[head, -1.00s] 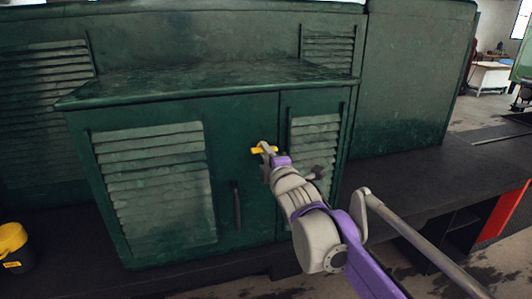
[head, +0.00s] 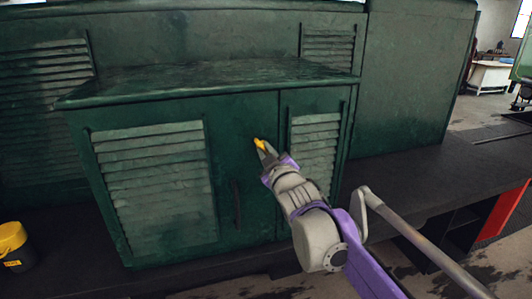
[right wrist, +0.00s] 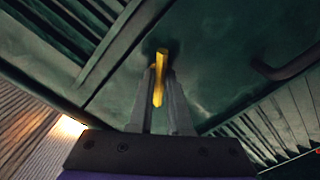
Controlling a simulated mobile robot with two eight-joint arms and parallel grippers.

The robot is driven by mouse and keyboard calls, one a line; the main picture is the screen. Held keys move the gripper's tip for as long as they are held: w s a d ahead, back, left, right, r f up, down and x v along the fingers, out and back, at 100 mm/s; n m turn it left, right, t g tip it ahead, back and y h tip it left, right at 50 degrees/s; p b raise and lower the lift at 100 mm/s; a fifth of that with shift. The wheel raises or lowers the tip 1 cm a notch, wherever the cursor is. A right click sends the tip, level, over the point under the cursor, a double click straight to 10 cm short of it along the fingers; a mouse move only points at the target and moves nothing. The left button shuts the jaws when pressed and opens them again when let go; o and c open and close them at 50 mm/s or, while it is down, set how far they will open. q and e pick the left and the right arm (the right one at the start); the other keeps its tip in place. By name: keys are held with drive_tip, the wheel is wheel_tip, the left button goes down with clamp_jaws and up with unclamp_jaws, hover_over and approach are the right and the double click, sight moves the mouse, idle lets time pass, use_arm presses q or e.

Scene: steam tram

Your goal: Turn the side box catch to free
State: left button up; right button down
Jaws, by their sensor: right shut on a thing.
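The side box (head: 245,185) is a dark green cabinet with louvred panels, standing on a dark running board. Its catch (head: 259,143) is a small yellow bar on the box front, near the seam of the narrow right panel. My right gripper (head: 265,150) reaches it from the lower right and is shut on it. In the right wrist view the yellow catch (right wrist: 161,75) sits between the two grey fingers (right wrist: 160,92); part of it is hidden by them. In the head view the catch is tilted and partly covered by the gripper. My left gripper is not in view.
A dark vertical handle (head: 236,204) is on the box front below the catch; it also shows in the right wrist view (right wrist: 288,66). A yellow and black container (head: 13,246) stands at the far left. The running board (head: 420,183) to the right is clear.

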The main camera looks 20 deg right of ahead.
drive_tip(key=m, duration=0.3)
drive_tip(key=shift+m, duration=0.4)
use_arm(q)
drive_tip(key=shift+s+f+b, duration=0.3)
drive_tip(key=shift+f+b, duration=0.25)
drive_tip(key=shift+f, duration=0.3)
use_arm(e)
drive_tip(key=shift+m, duration=1.9)
drive_tip(key=c, duration=0.9)
unclamp_jaws()
drive_tip(key=shift+o, duration=0.2)
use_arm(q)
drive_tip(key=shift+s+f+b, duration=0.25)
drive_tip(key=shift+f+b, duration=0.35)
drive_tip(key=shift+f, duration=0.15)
use_arm(e)
drive_tip(key=s, duration=1)
drive_tip(key=shift+s+d, duration=0.15)
drive_tip(key=shift+s, duration=0.25)
